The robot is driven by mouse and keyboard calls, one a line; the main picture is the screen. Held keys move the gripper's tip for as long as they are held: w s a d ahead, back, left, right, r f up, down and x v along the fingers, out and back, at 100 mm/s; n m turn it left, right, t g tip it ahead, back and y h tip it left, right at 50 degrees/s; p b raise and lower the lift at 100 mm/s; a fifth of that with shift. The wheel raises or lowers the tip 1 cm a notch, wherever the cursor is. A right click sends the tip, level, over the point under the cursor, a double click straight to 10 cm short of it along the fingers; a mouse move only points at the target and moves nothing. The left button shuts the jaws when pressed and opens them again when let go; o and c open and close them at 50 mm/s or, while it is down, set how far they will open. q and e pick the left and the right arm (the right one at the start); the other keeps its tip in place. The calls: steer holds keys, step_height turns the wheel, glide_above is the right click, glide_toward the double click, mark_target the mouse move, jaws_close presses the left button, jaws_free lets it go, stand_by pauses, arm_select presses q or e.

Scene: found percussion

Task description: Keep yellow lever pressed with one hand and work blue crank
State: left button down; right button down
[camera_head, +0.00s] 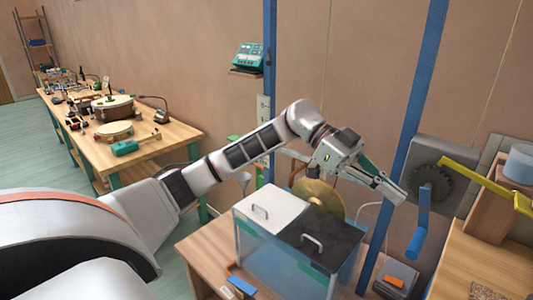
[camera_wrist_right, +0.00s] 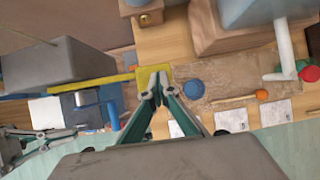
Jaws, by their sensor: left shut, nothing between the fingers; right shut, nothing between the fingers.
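The yellow lever (camera_head: 487,182) reaches right from the grey box, ending in a flat pad. It also shows in the right wrist view (camera_wrist_right: 105,80), with its pad (camera_wrist_right: 153,74). My right gripper (camera_wrist_right: 158,91) is shut and empty, its tips overlapping the pad's near edge; I cannot tell whether they touch. It is not visible in the head view. The blue crank (camera_head: 421,222) hangs below the lever on the box's dark gear; its handle also appears in the wrist view (camera_wrist_right: 112,115). My left gripper (camera_head: 392,190) is shut and empty, just left of the crank, apparently apart from it.
A grey machine box (camera_head: 450,155) holds the gear. A blue post (camera_head: 408,120) stands just left of it. Below my left arm is a tank with a black-and-white lid (camera_head: 325,232) and a brass disc (camera_head: 320,195). A cluttered workbench (camera_head: 175,135) stands far left.

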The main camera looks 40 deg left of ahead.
steer(key=shift+r+p, duration=1.05)
steer(key=shift+r, duration=0.6)
step_height(320, 180, up, 5)
steer(key=p, duration=0.2)
steer(key=shift+a+p, duration=0.1)
steer(key=shift+p, duration=0.3)
steer(key=shift+f, duration=0.15)
